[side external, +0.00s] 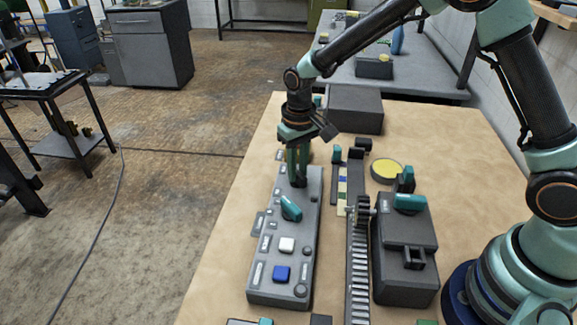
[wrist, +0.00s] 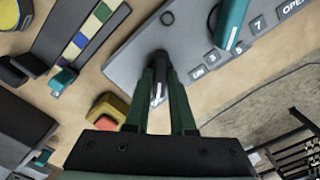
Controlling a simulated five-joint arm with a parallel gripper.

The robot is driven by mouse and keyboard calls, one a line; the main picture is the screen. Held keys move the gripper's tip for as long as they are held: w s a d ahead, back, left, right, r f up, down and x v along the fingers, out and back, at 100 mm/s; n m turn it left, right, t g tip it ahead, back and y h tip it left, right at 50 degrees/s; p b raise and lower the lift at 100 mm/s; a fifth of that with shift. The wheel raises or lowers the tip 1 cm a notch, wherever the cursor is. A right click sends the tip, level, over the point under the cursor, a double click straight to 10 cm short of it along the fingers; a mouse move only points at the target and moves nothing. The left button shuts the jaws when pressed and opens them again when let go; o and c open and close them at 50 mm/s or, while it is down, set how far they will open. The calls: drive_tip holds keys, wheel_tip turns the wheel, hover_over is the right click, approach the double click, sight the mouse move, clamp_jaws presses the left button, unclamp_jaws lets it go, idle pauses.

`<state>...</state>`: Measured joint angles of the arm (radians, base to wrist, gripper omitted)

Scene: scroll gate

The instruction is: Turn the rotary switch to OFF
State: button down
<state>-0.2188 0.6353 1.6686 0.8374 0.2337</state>
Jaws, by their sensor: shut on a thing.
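A grey control panel (side external: 263,285) lies on the table. My gripper (side external: 297,180) points down at its far end. In the wrist view the fingertips of my gripper (wrist: 158,88) are closed around a small dark knob with a silvery part (wrist: 157,92), which looks like the rotary switch. The fingers hide most of it, and I cannot read its setting. A teal lever (side external: 291,208) sits nearer on the same panel; it also shows in the wrist view (wrist: 232,22), beside small number labels and one reading OPEN.
A white button (side external: 287,245) and a blue button (side external: 282,273) are at the panel's near end. To the right are a toothed rack (side external: 358,270), a dark box with a teal handle (side external: 405,275) and a yellow disc (side external: 387,171). A dark box (side external: 356,108) stands behind.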

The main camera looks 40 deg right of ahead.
drive_tip(key=c, duration=0.8)
unclamp_jaws()
drive_tip(key=shift+o, duration=0.2)
wheel_tip(320, 180, up, 12)
drive_tip(key=shift+r, duration=0.2)
drive_tip(key=s+d+r+t, duration=0.2)
drive_tip(key=s+d, duration=0.3)
drive_tip(key=s, duration=0.3)
drive_tip(key=s+d+r+t, duration=0.3)
drive_tip(key=s+d+r, duration=0.1)
drive_tip(key=s, duration=0.3)
drive_tip(key=shift+s+d+r+t, duration=0.3)
drive_tip(key=shift+s+d+r, duration=0.05)
drive_tip(key=shift+d+r, duration=0.05)
